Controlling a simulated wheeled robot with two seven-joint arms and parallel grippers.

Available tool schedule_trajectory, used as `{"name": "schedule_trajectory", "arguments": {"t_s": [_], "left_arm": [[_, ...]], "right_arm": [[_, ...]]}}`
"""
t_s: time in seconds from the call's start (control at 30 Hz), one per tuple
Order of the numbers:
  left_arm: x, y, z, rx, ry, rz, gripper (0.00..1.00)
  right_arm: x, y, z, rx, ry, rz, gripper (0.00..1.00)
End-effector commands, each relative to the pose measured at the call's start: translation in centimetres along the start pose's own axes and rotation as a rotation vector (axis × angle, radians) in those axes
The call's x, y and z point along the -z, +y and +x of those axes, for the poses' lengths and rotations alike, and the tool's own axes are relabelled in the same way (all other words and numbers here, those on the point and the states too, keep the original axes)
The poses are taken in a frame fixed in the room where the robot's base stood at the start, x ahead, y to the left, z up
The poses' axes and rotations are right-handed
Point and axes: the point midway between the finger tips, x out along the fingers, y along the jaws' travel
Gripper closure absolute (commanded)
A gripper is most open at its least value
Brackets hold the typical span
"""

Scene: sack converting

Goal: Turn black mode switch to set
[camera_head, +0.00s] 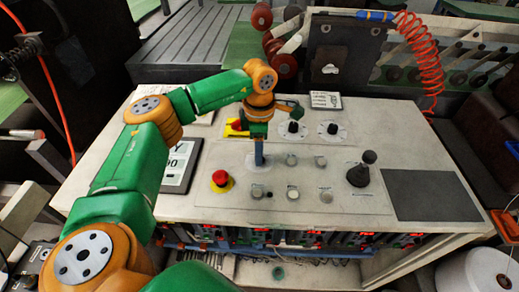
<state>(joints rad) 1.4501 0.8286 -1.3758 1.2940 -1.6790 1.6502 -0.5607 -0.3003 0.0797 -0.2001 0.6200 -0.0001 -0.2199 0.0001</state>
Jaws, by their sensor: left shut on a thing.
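My left gripper (259,162) comes down from above onto the left part of the light control panel (375,205). It is shut on a small switch on the panel. The fingers hide this switch, so its colour and the way it points cannot be made out. A pale round plate shows around the fingertips. Two black knobs on white dials stand behind, a left one (293,127) and a right one (332,129), apart from the gripper. Which setting is marked set cannot be read. My right gripper is not in view.
A red mushroom button (221,177) on a yellow base stands left of the gripper. Several grey buttons (292,192) lie to its right. A black joystick (361,171) and a dark pad (431,195) are further right. A display (180,168) sits at the left.

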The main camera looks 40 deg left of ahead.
Motion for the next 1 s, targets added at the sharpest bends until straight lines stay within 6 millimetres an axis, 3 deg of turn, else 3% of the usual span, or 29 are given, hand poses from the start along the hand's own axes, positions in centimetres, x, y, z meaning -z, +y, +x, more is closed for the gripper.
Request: {"name": "schedule_trajectory", "arguments": {"t_s": [0.27, 1.0], "left_arm": [[-0.06, -0.02, 0.08, 0.001, -0.001, -0.102, 1.0], [-0.09, -0.03, 0.03, 0.002, -0.002, -0.668, 1.0]], "right_arm": [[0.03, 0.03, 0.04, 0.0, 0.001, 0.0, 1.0], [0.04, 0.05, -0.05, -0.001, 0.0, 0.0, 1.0]]}}
